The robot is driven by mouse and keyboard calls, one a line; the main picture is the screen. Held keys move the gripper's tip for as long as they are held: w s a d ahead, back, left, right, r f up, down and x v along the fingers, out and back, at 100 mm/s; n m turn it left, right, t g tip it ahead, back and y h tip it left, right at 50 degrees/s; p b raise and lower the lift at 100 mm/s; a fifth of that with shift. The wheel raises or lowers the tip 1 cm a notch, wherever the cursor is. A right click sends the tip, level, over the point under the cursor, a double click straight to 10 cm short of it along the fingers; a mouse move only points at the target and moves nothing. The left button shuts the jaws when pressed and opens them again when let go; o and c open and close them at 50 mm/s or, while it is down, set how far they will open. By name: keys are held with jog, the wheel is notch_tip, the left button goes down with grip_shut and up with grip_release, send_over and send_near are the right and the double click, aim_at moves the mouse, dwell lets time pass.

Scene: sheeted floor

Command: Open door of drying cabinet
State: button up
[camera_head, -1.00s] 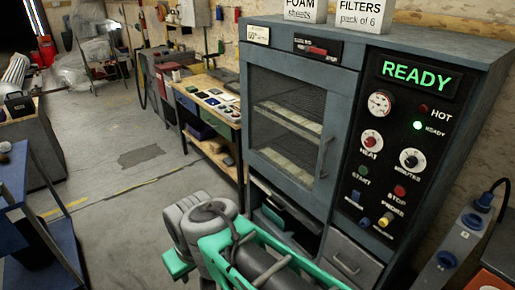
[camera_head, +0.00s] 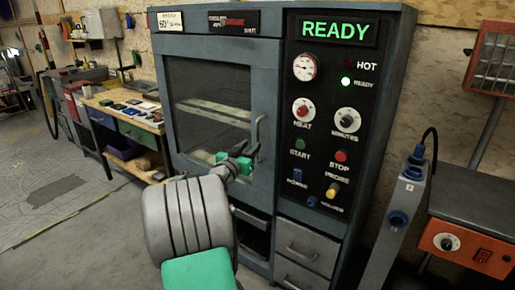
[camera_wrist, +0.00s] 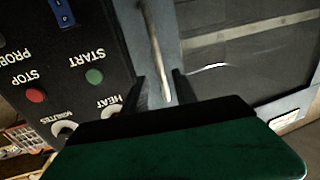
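The drying cabinet (camera_head: 395,60) is grey-blue with a black control panel. Its glazed door (camera_head: 207,85) is shut, with shelves dimly visible behind the glass. A vertical bar handle (camera_head: 258,128) is on the door's right side. My gripper (camera_head: 246,150) is at the lower part of the handle. The wrist view is turned upside down and shows the handle (camera_wrist: 154,40) between the two dark fingers of my gripper (camera_wrist: 161,78). The fingers are apart, with gaps beside the bar. The green gripper body hides the lower part of that view.
The panel (camera_head: 325,120) shows READY, with knobs and buttons close to the handle. Drawers (camera_head: 300,240) are below it. A workbench (camera_head: 130,125) stands left of the cabinet. A grey post (camera_head: 405,200) and an orange-fronted unit (camera_head: 465,245) stand right. Open floor lies left.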

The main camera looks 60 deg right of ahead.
aim_at(257, 138)
jog(key=d, duration=0.7)
jog(key=shift+w+r+p, duration=0.1)
jog(key=shift+w+p, duration=0.05)
jog(key=shift+p, duration=0.2)
grip_shut()
dwell(0.9)
